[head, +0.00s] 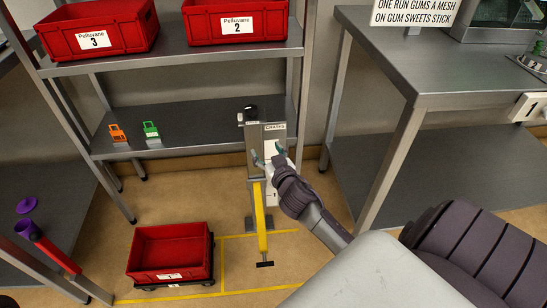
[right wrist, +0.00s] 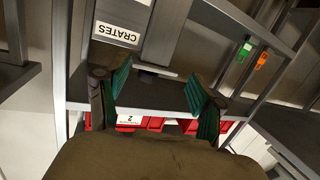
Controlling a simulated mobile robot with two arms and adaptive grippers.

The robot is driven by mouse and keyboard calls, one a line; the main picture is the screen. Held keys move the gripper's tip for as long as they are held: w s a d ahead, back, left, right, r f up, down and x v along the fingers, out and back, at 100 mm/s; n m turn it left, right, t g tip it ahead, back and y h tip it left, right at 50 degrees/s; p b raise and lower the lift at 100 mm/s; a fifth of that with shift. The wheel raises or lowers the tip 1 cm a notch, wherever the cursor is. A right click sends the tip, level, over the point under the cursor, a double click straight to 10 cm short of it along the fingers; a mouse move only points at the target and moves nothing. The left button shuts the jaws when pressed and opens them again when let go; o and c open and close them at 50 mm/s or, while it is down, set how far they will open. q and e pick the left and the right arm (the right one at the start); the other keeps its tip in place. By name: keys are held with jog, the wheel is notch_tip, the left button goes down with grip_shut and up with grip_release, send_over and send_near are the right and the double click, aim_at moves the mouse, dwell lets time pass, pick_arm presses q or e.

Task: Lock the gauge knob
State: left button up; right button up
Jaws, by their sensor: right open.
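A grey upright gauge post (head: 255,185) with a CRATES label stands in front of the shelf rack. A black knob-like part (head: 250,113) sits at its top; its lock state is too small to tell. A yellow bar (head: 262,220) runs down its lower front. My right gripper (head: 267,153) is open and empty at the front of the post, below the label. The right wrist view shows its green fingertips (right wrist: 162,88) spread apart, with the upside-down CRATES label (right wrist: 116,34) and the post (right wrist: 172,40) beyond them. My left gripper is in neither view.
Orange (head: 117,132) and green (head: 151,130) padlock-shaped pieces stand on the rack's middle shelf (head: 195,125). Red crates 3 (head: 98,28) and 2 (head: 237,22) are above. Another red crate (head: 170,252) is on the floor. A steel table (head: 430,70) stands right.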

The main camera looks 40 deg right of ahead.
jog(key=s+a+f+g+y+p, duration=0.1)
jog(key=s+a+f+g+p, duration=0.1)
jog(key=s+f, duration=0.2)
jog(key=s+a+f+n+g+p, duration=0.1)
jog(key=s+a+f+g+p, duration=0.1)
jog(key=f, duration=0.8)
jog(key=shift+s+f+n+g+y+p, duration=0.3)
jog(key=shift+s+f+g+y+p, duration=0.15)
jog(key=shift+s, duration=0.6)
jog(key=shift+r, duration=0.1)
